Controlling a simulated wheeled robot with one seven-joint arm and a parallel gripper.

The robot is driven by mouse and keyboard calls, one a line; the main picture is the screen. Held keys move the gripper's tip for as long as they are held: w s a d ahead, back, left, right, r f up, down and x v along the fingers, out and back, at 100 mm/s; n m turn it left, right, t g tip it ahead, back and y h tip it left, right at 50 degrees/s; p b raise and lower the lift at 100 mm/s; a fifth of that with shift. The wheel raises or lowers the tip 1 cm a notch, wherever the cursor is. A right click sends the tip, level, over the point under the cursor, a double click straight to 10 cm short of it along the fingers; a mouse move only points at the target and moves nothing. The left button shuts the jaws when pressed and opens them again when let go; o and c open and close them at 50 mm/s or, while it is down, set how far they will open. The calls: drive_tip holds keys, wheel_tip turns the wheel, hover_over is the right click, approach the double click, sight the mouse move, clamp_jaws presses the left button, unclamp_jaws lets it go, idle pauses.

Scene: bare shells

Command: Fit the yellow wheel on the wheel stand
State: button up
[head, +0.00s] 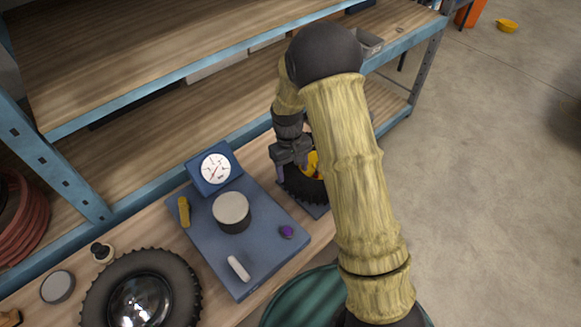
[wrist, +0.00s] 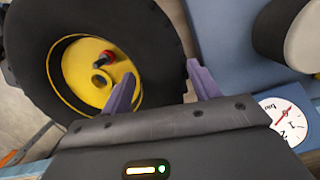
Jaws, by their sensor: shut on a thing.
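The yellow wheel has a yellow hub and a black treaded tyre (wrist: 160,50). In the head view the wheel (head: 301,187) is at the right of the bench, partly hidden by my arm. My gripper (head: 291,168) is shut on its tyre. In the wrist view one purple finger of my gripper (wrist: 161,74) lies inside the rim and the other outside the tread. The hub shows a round hole and a red-tipped dark part (wrist: 106,57). I cannot tell whether that part belongs to the wheel stand.
Left of the wheel is a blue board (head: 255,262) with a white dial (head: 216,168), a dark cylinder (head: 231,212), a purple knob (head: 287,232) and a white peg (head: 238,268). Another tyre (head: 95,300) with a shiny dome lies at lower left. Shelving stands behind.

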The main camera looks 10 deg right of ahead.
drive_tip(key=shift+d, duration=0.2)
drive_tip(key=shift+s+a, duration=0.1)
drive_tip(key=shift+w+a+f+b, duration=0.15)
drive_tip(key=shift+f+b, duration=0.2)
drive_tip(key=shift+f, duration=0.2)
drive_tip(key=shift+w+f+b, duration=0.15)
drive_tip(key=shift+f+b, duration=0.2)
drive_tip(key=shift+f, duration=0.2)
idle(0.8)
drive_tip(key=shift+s+f+b, duration=0.1)
drive_tip(key=shift+f+b, duration=0.95)
drive_tip(key=shift+f, duration=0.55)
idle(0.7)
idle(0.3)
drive_tip(key=o, duration=1.8)
drive_tip(key=shift+r+p, duration=1.1)
drive_tip(key=shift+r, duration=0.4)
